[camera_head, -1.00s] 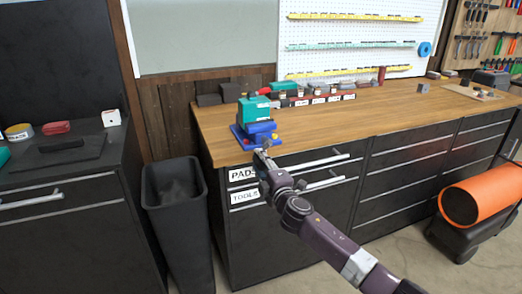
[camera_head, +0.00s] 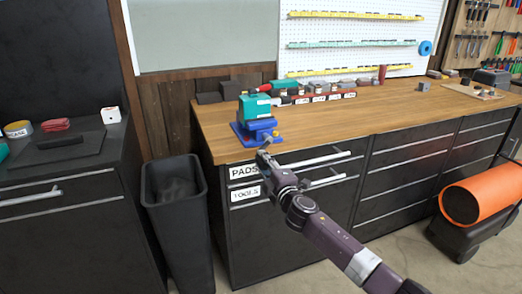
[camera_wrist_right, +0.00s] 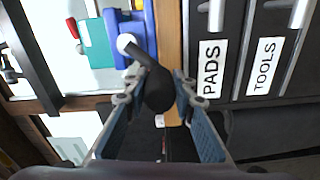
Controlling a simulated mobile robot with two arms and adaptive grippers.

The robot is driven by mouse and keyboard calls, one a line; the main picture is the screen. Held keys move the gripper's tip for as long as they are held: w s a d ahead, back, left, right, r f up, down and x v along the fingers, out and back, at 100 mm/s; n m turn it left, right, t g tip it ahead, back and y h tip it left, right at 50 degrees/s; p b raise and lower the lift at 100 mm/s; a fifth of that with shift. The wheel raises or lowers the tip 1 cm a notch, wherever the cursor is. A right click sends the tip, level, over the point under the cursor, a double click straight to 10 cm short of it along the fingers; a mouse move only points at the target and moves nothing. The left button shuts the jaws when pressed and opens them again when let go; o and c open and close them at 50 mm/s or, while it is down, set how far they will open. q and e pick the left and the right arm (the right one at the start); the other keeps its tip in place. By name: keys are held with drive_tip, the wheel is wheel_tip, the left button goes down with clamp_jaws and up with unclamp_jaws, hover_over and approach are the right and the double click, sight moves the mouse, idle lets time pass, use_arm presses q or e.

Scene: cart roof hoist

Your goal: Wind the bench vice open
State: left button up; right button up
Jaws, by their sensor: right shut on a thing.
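The bench vice (camera_head: 259,128), with a blue body and a teal block on top, stands at the left front corner of the wooden bench. The right wrist view shows its blue part (camera_wrist_right: 143,28), its teal block (camera_wrist_right: 97,48) and a crank with a pale round end (camera_wrist_right: 126,43) and a dark grip (camera_wrist_right: 159,92). My right gripper (camera_head: 264,156) is in front of the vice, just past the bench's front edge. In the wrist view its fingers (camera_wrist_right: 159,84) are shut on the dark crank grip. My left gripper is not in view.
Black drawers labelled PADS and TOOLS (camera_head: 245,194) with bar handles sit below my right gripper. A black bin (camera_head: 178,225) stands to the left. Several tools lie at the bench's back. The wooden bench top (camera_head: 350,116) right of the vice is clear.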

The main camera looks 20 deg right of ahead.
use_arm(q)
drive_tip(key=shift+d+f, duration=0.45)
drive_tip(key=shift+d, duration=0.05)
use_arm(e)
drive_tip(key=shift+d+f, duration=0.85)
drive_tip(key=shift+d, duration=0.3)
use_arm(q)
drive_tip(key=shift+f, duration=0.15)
use_arm(e)
drive_tip(key=d, duration=0.3)
drive_tip(key=shift+d, duration=0.35)
